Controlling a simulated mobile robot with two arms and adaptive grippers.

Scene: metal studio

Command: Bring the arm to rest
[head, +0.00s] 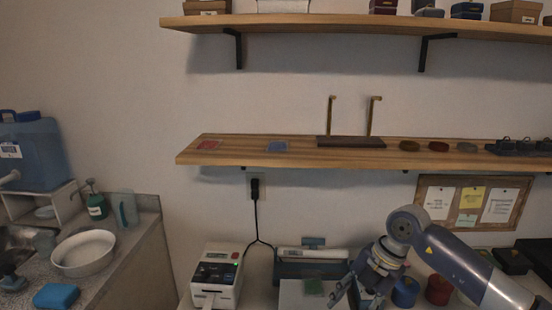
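My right arm comes in from the lower right, grey and blue, bent at a rounded joint above the counter. Its gripper (352,296) hangs down at the bottom edge of the head view, in front of the counter items. Its dark fingers look spread apart, with nothing seen held between them. The lower finger ends are close to the picture edge. My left gripper is not in view.
A label printer (217,277) and a grey-blue device (311,262) stand left of the gripper. Blue (405,292) and red (438,290) jars stand close to its right, by the arm. A wooden shelf (240,155) hangs above. A sink counter is at left.

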